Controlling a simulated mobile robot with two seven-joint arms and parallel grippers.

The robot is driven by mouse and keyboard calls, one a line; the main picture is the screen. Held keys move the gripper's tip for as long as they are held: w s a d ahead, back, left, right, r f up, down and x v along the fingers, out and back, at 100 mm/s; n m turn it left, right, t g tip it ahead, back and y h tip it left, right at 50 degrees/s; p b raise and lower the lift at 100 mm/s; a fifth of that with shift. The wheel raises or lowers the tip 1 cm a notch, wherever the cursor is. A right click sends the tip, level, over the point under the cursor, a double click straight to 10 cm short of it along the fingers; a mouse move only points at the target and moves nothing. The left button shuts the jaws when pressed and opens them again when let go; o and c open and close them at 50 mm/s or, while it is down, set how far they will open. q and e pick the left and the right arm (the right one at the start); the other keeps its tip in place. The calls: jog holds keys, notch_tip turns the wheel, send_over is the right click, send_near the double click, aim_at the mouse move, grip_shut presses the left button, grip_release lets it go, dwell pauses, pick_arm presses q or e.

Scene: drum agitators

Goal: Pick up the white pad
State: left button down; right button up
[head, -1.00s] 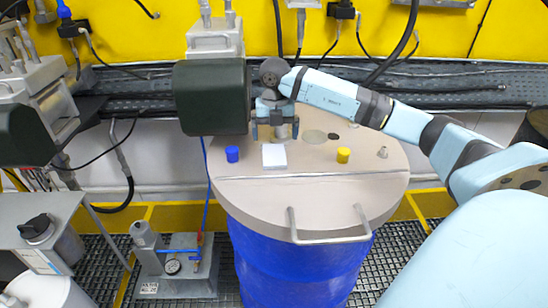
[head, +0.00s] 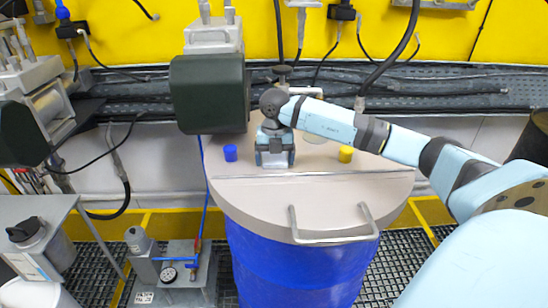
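My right gripper (head: 275,163) points down over the drum's tan lid (head: 310,200), between a blue cap and a yellow cap. It covers the spot where the white pad lay, so the pad is hidden behind or between the fingers. The fingers look apart, but I cannot tell whether they touch the pad. My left gripper is not in view.
The blue cap (head: 230,153) is close on the left of the gripper and the yellow cap (head: 345,154) is on the right. A dark green motor housing (head: 209,94) hangs just left of my wrist. A metal handle (head: 335,238) rises at the lid's front.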

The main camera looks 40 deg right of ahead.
jog(key=c, duration=0.5)
jog(key=shift+c, duration=0.5)
jog(key=shift+r, duration=0.4)
notch_tip(320, 180, up, 12)
jog(key=f+b, duration=0.1)
jog(key=b, duration=0.1)
notch_tip(320, 180, up, 8)
send_over(275, 160)
jog(key=shift+r+p, duration=0.1)
jog(key=shift+p, duration=0.4)
